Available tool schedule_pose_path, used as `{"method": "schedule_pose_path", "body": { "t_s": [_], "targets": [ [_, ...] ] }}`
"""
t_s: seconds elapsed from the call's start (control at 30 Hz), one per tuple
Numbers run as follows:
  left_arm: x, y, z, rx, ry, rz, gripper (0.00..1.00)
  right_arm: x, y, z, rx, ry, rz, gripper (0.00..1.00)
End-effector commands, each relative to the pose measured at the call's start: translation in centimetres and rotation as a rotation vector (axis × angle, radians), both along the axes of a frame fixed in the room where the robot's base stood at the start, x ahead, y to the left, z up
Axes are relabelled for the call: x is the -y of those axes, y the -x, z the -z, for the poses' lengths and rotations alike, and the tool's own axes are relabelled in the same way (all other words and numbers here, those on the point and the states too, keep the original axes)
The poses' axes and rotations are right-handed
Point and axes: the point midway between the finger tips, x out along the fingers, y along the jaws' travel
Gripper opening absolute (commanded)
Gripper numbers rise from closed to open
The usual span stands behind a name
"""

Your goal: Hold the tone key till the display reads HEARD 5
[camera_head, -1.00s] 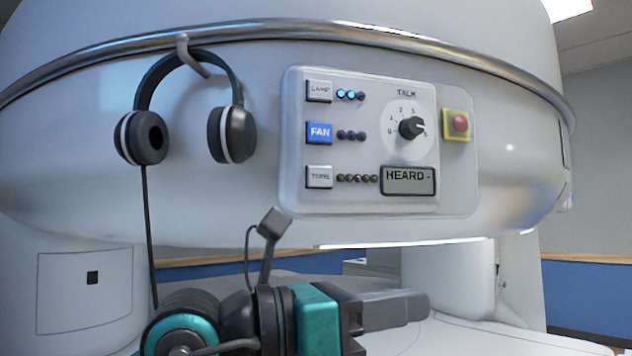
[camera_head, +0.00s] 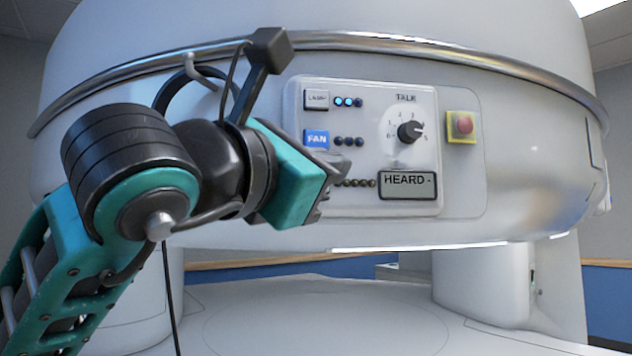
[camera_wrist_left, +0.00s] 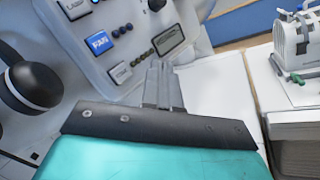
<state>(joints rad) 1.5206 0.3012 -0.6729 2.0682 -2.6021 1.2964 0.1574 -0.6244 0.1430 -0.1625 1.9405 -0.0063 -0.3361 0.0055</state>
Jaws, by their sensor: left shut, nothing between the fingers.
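The tone key (camera_wrist_left: 119,73) is a pale key at the bottom of the key column in the left wrist view. In the head view my left gripper hides it. The display (camera_head: 408,185) reads HEARD with a dash after it; it also shows in the left wrist view (camera_wrist_left: 170,40). My left gripper (camera_head: 336,172) is shut and empty in front of the panel's lower left. In the left wrist view its fingers (camera_wrist_left: 163,84) lie to the right of the tone key, and I see no clear contact. My right gripper is out of view.
The panel (camera_head: 462,190) also bears a lamp key (camera_head: 317,100) with two blue lights lit, a blue fan key (camera_head: 317,139), a talk dial (camera_head: 410,131) and a red button (camera_head: 464,125). Headphones (camera_wrist_left: 32,85) hang left of the panel, mostly behind my arm in the head view.

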Motion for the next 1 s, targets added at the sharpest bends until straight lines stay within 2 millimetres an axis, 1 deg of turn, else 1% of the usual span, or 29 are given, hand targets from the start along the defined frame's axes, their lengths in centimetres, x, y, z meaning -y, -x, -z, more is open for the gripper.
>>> {"method": "schedule_pose_path", "body": {
  "t_s": [0.2, 0.33, 0.47, 0.73, 0.9, 1.0],
  "targets": [
    [0.0, -0.1, 0.0, -0.002, 0.001, 0.002, 0.00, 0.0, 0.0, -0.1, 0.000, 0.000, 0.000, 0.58],
    [-0.1, -0.8, -0.1, -0.005, 0.000, 0.001, 0.00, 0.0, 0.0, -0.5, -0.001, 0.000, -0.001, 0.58],
    [-0.4, -2.3, -0.2, -0.008, 0.001, 0.000, 0.00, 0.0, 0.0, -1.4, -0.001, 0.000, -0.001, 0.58],
    [-1.1, -6.1, -0.2, -0.007, 0.000, 0.001, 0.00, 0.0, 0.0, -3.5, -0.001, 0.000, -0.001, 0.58],
    [-1.3, -7.7, 0.1, -0.004, 0.001, 0.002, 0.00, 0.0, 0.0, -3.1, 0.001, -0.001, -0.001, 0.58],
    [-1.4, -8.4, 0.1, -0.004, 0.001, 0.002, 0.00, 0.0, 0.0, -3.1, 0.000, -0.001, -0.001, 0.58]
  ]
}}
